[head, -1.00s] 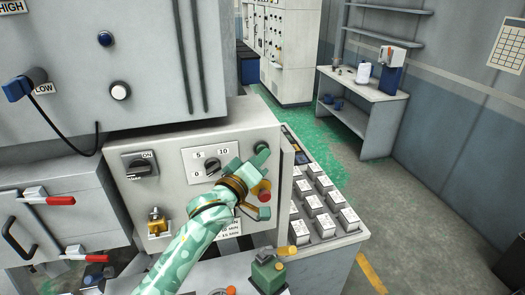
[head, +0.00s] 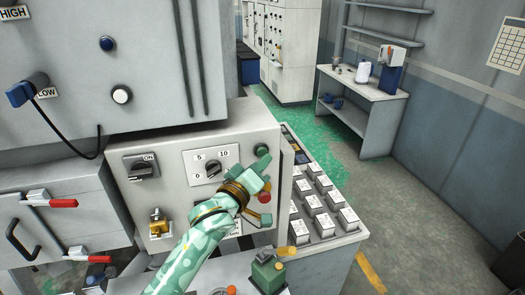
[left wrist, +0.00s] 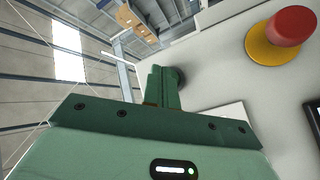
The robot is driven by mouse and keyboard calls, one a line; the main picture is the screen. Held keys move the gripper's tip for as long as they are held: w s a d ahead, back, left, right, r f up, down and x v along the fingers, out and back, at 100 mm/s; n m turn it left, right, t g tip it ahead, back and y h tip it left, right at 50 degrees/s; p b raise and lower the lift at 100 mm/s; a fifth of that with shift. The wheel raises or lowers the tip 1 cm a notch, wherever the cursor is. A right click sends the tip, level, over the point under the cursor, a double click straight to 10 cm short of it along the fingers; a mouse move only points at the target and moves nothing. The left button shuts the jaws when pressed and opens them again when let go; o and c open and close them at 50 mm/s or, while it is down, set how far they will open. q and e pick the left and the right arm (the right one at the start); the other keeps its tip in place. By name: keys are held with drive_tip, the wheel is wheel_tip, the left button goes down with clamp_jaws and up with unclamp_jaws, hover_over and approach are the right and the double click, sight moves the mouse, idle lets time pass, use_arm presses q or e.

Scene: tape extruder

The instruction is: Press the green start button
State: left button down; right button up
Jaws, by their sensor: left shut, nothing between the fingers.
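The control box (head: 178,205) has a pale front panel. The green start button (head: 262,150) is a dark round knob at its upper right, partly hidden by my fingers. My left gripper (head: 264,163) is shut and empty, with its fingertips right at the button. In the left wrist view, the shut fingers (left wrist: 162,86) point at the panel, and a dark round edge of the button (left wrist: 178,76) shows beside the tips. I cannot tell whether they touch or whether the button is pressed in. My right gripper is not in view.
A red button on a yellow ring (left wrist: 283,33) sits close to my left gripper. A dial (head: 213,168) and a switch (head: 141,167) are left on the panel. A tray of pale blocks (head: 318,205) stands to the right. The floor beyond is clear.

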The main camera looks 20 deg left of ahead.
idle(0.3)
use_arm(q)
drive_tip(key=s+d+p, duration=0.1)
drive_tip(key=s, duration=0.1)
drive_tip(key=s+d+p, duration=0.1)
drive_tip(key=s+d, duration=0.1)
drive_tip(key=shift+s, duration=0.1)
drive_tip(key=shift+a+f, duration=0.1)
idle(0.8)
